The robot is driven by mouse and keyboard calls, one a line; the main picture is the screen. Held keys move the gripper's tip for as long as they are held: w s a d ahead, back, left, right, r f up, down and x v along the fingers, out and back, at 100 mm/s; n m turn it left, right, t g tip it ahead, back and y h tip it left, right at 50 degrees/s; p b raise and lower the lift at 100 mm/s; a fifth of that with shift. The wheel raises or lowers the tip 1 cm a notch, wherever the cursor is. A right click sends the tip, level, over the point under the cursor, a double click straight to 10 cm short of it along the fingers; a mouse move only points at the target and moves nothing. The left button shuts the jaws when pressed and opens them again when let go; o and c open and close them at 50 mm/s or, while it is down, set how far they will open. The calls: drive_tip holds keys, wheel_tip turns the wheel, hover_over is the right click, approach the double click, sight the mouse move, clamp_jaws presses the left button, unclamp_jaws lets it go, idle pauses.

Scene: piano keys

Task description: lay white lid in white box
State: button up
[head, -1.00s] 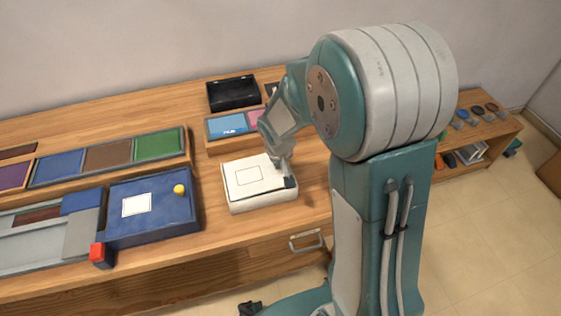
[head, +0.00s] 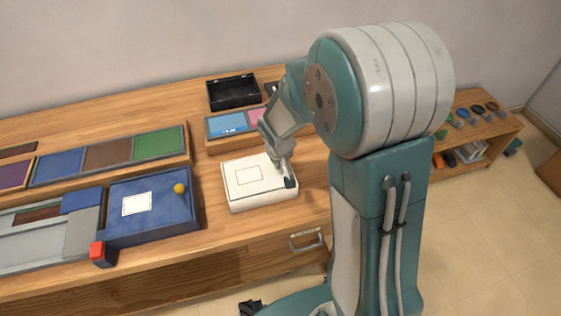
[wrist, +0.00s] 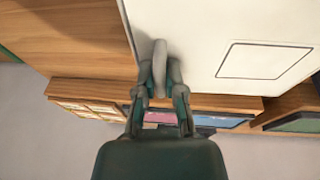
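The white box (head: 262,203) stands on the wooden bench top. The white lid (head: 249,176), marked with a thin dark rectangle, lies across its top and looks nearly level and flush in the head view. The lid also fills the upper right of the wrist view (wrist: 215,25). My gripper (head: 287,178) is at the lid's right edge. In the wrist view its fingers (wrist: 161,75) are close together around a pale grey rounded piece at the lid's edge. They look shut on the lid there. The box's inside is hidden by the lid.
A blue tray (head: 125,228) with a yellow knob (head: 179,188) lies left of the box. A black open box (head: 232,91) and a wooden tray with coloured panels (head: 213,148) are behind. A red block (head: 98,249) is at the front left. A drawer handle (head: 306,240) is below.

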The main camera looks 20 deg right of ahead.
drive_tip(key=o, duration=0.4)
drive_tip(key=shift+c, duration=0.2)
drive_tip(key=v, duration=1.2)
drive_tip(key=shift+a, duration=0.1)
drive_tip(key=s+r+t, duration=0.1)
drive_tip(key=s+r, duration=0.4)
drive_tip(key=s, duration=0.4)
drive_tip(key=s+d+r+t+y, duration=0.1)
drive_tip(key=s+r, duration=0.3)
drive_tip(key=s, duration=0.5)
drive_tip(key=shift+d+r+t, duration=0.2)
drive_tip(key=shift+r+t, duration=0.2)
